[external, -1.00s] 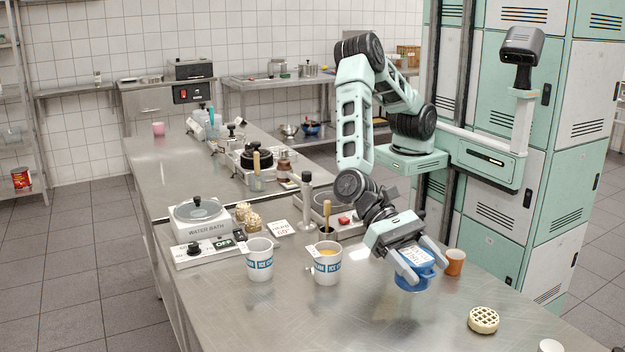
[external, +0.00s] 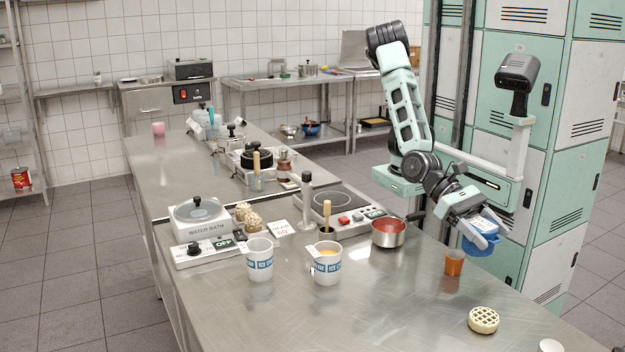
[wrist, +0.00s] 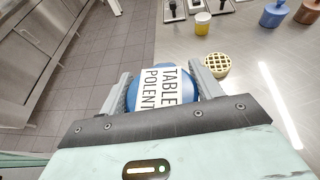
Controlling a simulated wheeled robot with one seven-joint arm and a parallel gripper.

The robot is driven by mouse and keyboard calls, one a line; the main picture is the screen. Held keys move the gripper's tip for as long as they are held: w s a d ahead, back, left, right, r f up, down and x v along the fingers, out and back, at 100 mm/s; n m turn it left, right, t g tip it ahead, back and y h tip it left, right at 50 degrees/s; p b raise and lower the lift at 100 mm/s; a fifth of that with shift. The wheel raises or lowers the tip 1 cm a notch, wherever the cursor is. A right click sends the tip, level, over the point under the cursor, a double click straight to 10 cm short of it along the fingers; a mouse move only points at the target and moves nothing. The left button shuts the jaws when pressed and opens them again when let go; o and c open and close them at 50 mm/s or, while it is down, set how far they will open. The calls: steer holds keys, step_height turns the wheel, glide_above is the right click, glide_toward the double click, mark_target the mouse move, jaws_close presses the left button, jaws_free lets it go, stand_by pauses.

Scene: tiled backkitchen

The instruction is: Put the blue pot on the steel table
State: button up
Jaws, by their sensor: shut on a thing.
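My gripper (external: 487,234) is shut on the blue pot (external: 481,246) and holds it raised, near the right edge of the near steel counter (external: 390,300). In the wrist view the pot (wrist: 188,88) sits between the two fingers (wrist: 160,70). A white label on its top reads "TABLE POLENT", with the rest cut off or hidden. Tiled floor shows on the left of the wrist view and the counter on the right. Another steel table (external: 260,82) stands by the back wall with pots on it. I cannot tell which surface the task means.
An orange cup (external: 454,263), a waffle-like round (external: 483,320), a red-filled pan (external: 389,233) and two labelled mugs (external: 327,264) stand on the counter. Green and white lockers (external: 570,150) rise behind my arm. The counter's front middle is clear.

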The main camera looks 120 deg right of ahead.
steer(key=w+d+r+m+t+p, duration=0.15)
steer(key=w+d, duration=0.35)
steer(key=w, duration=0.6)
steer(key=w+d+r+m+t, duration=0.25)
steer(key=w+d, duration=0.25)
steer(key=w, duration=0.7)
steer(key=w+d+m+t+h+p, duration=0.1)
steer(key=w+d+m+t, duration=0.1)
steer(key=w+d, duration=0.7)
steer(key=w+d+m+t+h+p, duration=0.1)
steer(key=w+d+t, duration=0.1)
steer(key=w+d, duration=0.75)
steer(key=w+d+m+t+h+p, duration=0.1)
steer(key=d+m+t, duration=0.1)
steer(key=d, duration=1.4)
steer(key=w+d+m+t+h, duration=0.1)
steer(key=d+m, duration=0.1)
steer(key=d, duration=1.4)
steer(key=s+d+m+t+h+p, duration=0.1)
steer(key=s+d, duration=0.1)
steer(key=d, duration=0.8)
steer(key=s+d+m+t+h, duration=0.1)
steer(key=s+d, duration=0.2)
steer(key=d, duration=0.8)
step_height(320, 180, down, 6)
steer(key=shift+s+d+f+p, duration=0.15)
steer(key=shift+f+p, duration=0.1)
steer(key=shift+p, duration=0.35)
steer(key=shift+f+p, duration=0.3)
steer(key=shift+f, duration=1.75)
